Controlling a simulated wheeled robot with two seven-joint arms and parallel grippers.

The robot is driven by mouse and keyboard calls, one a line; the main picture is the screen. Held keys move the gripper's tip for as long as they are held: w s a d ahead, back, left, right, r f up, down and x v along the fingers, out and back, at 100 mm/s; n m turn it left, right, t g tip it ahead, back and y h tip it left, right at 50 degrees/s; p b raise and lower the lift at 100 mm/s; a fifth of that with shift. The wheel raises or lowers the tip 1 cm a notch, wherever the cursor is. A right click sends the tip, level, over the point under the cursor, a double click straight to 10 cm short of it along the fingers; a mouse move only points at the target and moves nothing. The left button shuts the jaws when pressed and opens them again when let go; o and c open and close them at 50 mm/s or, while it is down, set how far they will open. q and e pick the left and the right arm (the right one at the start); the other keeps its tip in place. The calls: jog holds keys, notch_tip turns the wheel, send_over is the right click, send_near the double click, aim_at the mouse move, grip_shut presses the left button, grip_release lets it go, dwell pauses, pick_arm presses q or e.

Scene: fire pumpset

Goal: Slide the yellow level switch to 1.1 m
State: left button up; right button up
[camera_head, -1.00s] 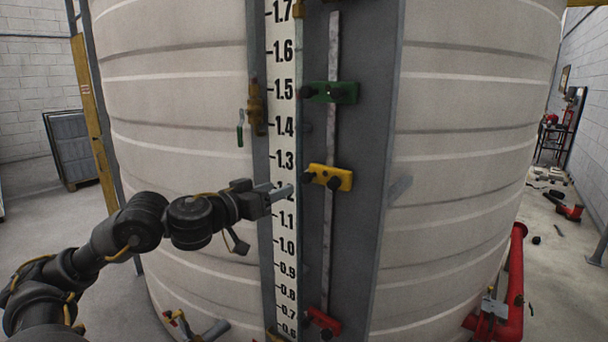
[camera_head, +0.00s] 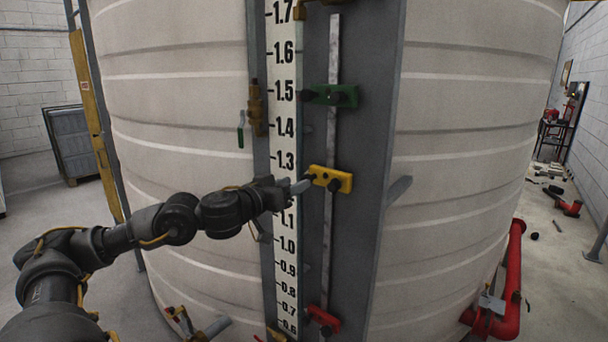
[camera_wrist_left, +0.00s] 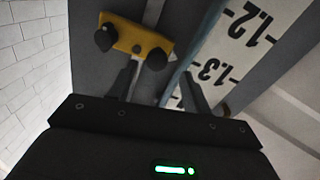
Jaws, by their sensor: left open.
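The yellow level switch (camera_head: 329,179) sits on the vertical rail beside the numbered scale (camera_head: 287,140), a little below the 1.3 mark. It has dark round knobs. My left gripper (camera_head: 299,186) is just left of the switch, in front of the scale and close to the switch's left knob. In the left wrist view, the yellow switch (camera_wrist_left: 137,36) is ahead of the two spread fingers, with one knob near the gap between them. The left gripper is open and holds nothing that I can see. My right gripper is not in view.
A green switch (camera_head: 330,95) is above at about 1.5, and a red switch (camera_head: 323,320) is below near 0.7. A brass valve (camera_head: 255,108) is left of the scale. The large pale tank (camera_head: 470,150) stands behind.

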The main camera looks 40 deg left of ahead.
aim_at(325, 181)
pick_arm(q)
jog(key=shift+w+d+p, duration=0.15)
jog(key=shift+w+p, duration=0.35)
jog(key=shift+w, duration=0.75)
jog(key=shift+w+d+p, duration=0.1)
jog(key=shift+w+p, duration=0.4)
jog(key=shift+w, duration=0.75)
grip_shut()
jog(key=shift+f, duration=0.1)
